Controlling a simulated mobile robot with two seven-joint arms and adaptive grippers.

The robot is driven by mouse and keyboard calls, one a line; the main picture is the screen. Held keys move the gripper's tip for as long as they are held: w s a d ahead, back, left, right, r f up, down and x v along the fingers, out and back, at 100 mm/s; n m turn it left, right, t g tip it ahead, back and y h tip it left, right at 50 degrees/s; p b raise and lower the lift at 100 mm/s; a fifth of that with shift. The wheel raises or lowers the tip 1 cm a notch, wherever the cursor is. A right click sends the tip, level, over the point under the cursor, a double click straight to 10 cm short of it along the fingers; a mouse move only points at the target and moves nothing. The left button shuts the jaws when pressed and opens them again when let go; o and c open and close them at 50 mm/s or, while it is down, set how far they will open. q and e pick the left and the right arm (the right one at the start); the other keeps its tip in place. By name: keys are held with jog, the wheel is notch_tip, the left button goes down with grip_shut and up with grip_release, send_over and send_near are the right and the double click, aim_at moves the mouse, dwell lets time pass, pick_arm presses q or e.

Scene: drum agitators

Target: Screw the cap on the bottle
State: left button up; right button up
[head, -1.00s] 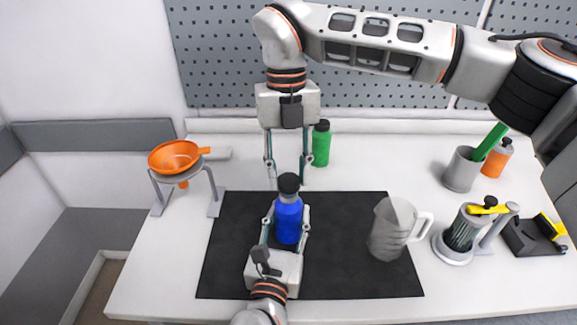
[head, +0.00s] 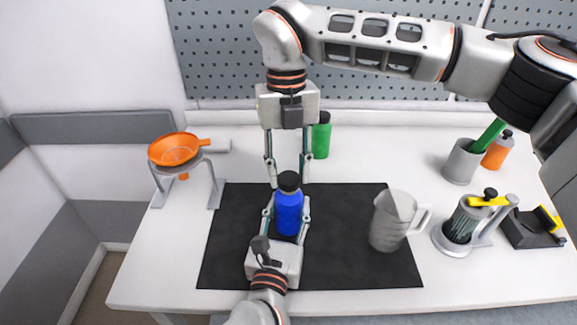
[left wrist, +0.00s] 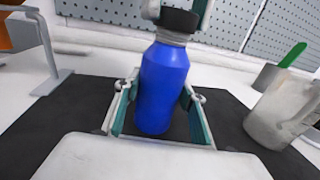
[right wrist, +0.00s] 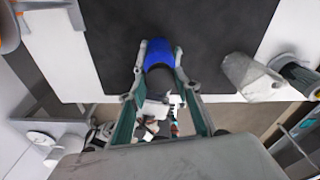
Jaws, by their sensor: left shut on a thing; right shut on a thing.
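The blue bottle (head: 288,215) stands upright over the dark mat (head: 345,268). My left gripper (head: 288,213) is shut around its body from the front; the left wrist view shows the bottle (left wrist: 163,88) between the fingers. The black cap (head: 289,180) sits at the top of the bottle, over a grey neck (left wrist: 172,38) in the left wrist view. My right gripper (head: 289,183) points straight down from above, its fingers on either side of the cap, shut on it. The cap (right wrist: 159,80) also shows in the right wrist view. How far the cap is threaded cannot be seen.
A grey pitcher (head: 387,222) stands on the mat's right. An orange funnel (head: 174,149) rests on a stand at left. A green bottle (head: 321,140) stands behind my right gripper. A grey cup (head: 461,161), an orange bottle (head: 497,151) and a metal-and-glass device (head: 462,222) stand at right.

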jog(key=shift+f, duration=0.6)
dwell(0.5)
